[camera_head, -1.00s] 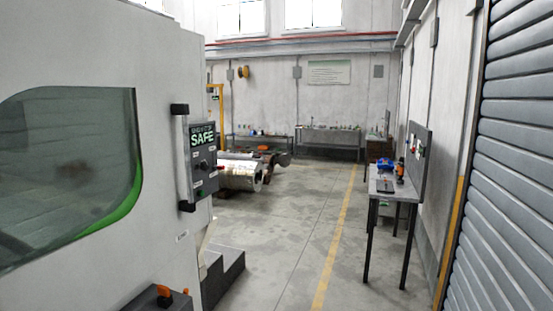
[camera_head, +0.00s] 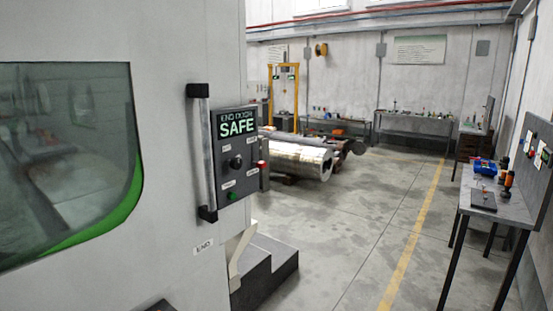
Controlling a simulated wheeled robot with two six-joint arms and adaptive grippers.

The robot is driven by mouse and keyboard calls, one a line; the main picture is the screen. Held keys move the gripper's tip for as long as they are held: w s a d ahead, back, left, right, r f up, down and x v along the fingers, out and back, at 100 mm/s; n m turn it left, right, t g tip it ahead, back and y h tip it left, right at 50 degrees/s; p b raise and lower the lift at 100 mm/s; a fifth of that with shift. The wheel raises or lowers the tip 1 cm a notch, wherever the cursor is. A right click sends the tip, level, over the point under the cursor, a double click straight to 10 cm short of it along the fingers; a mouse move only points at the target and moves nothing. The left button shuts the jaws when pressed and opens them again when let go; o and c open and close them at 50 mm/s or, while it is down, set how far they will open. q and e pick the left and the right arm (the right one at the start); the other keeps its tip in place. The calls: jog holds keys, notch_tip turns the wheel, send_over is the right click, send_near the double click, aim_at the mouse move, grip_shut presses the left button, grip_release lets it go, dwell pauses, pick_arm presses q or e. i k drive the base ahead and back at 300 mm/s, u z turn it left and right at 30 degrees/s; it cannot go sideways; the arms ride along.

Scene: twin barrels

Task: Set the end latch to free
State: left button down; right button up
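The end door panel (camera_head: 236,155) is a dark box on the machine's side, with a lit screen (camera_head: 237,126) reading "SAFE". Below the screen is a dark round knob (camera_head: 237,162) with small white labels around it; the labels are too small to read surely. A green button (camera_head: 232,196) sits low on the panel and a red one (camera_head: 262,165) at its right edge. A dark-ended vertical handle (camera_head: 202,152) stands left of the panel. Neither of my grippers is in view.
The machine wall (camera_head: 170,60) with a green-edged window (camera_head: 65,150) fills the left. Dark steps (camera_head: 265,270) stand below the panel. A metal cylinder (camera_head: 298,160) lies behind. A workbench (camera_head: 495,205) with tools is at right. The floor between is clear.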

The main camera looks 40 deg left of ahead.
aim_at(261, 164)
jog(key=u, duration=0.35)
jog(key=i, duration=0.95)
jog(key=u, duration=0.65)
